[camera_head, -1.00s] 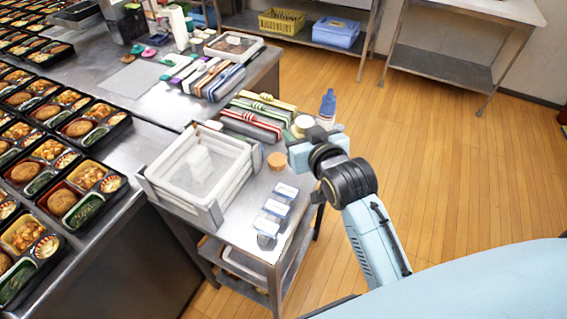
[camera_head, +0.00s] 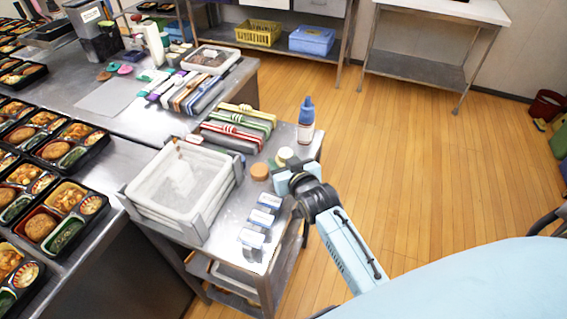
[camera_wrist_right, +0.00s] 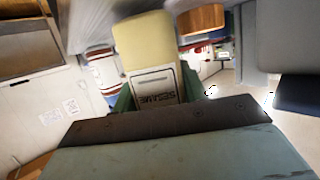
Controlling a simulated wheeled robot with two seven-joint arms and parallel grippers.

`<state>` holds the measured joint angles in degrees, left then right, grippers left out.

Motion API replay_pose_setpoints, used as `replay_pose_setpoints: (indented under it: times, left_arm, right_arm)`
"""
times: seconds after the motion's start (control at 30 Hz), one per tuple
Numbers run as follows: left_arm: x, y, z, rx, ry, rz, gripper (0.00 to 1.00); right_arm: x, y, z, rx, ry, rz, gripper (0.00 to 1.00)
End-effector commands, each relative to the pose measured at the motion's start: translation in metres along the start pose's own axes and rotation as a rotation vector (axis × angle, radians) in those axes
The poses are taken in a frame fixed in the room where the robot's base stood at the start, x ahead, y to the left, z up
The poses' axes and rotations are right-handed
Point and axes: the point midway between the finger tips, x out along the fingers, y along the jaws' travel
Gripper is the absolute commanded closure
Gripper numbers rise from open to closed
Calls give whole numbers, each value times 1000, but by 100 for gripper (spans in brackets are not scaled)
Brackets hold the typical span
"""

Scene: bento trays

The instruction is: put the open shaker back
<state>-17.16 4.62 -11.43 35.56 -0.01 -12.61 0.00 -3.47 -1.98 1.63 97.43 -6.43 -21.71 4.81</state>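My right gripper (camera_head: 283,174) is over the right edge of the metal cart (camera_head: 222,232). It is shut on a shaker with a cream top (camera_head: 284,155). In the right wrist view the shaker (camera_wrist_right: 150,70) shows a pale label reading SESAME, upside down, between the green fingers (camera_wrist_right: 157,100). I cannot tell whether its lid is open or whether its base touches the cart. A round orange-brown top (camera_head: 260,171) stands just left of the gripper. My left gripper is out of view.
A blue-capped bottle (camera_head: 306,122) stands at the cart's back right. Banded bundles (camera_head: 238,127) lie behind. Bento trays (camera_head: 55,200) line the left counter.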

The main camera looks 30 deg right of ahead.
Motion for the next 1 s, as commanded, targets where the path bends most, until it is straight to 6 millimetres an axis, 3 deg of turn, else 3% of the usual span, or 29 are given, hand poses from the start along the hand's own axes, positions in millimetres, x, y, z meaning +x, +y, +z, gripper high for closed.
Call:
replay_pose_setpoints:
  times: [0.4, 0.43, 0.57, 0.9, 1.0]
  left_arm:
    - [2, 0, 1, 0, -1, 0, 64]
    - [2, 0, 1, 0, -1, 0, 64]
    - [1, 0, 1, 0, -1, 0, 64]
    - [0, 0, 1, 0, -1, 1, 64]
    - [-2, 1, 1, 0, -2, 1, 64]
  right_arm:
    - [2, 0, 5, 0, 3, 0, 62]
    - [2, 0, 4, 0, 2, 0, 54]
    - [2, 0, 4, 0, 2, 0, 37]
    - [0, 0, 1, 0, 2, 0, 36]
    - [-9, 0, 2, 0, -1, 0, 36]
